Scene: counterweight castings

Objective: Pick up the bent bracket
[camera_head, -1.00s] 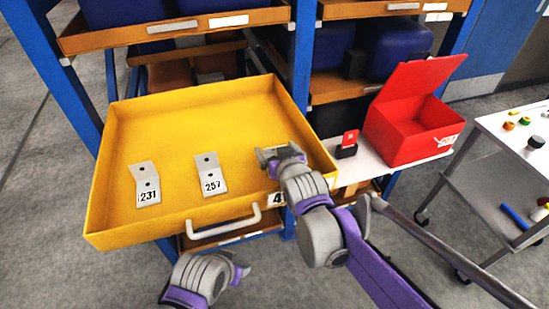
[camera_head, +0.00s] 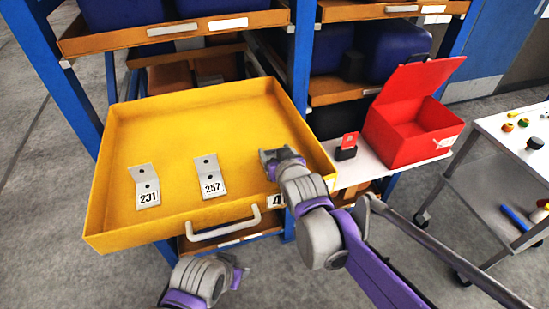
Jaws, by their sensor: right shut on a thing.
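Two pale grey bent brackets lie in the yellow drawer. The left bracket (camera_head: 146,187) is marked 231 and the middle bracket (camera_head: 209,177) is marked 257. Each has a flap angled up at the back and a dark hole. My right gripper (camera_head: 267,157) is low over the right part of the drawer, right of bracket 257 and apart from it. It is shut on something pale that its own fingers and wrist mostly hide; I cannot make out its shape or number. My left gripper (camera_head: 242,271) is below the drawer's front; its jaws are too small to judge.
The yellow drawer (camera_head: 190,105) stands pulled out from a blue rack, with a white handle (camera_head: 223,222) in front. An open red box (camera_head: 408,135) and a small red card in a black holder (camera_head: 346,147) sit at right. A trolley (camera_head: 500,130) with small parts stands further right.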

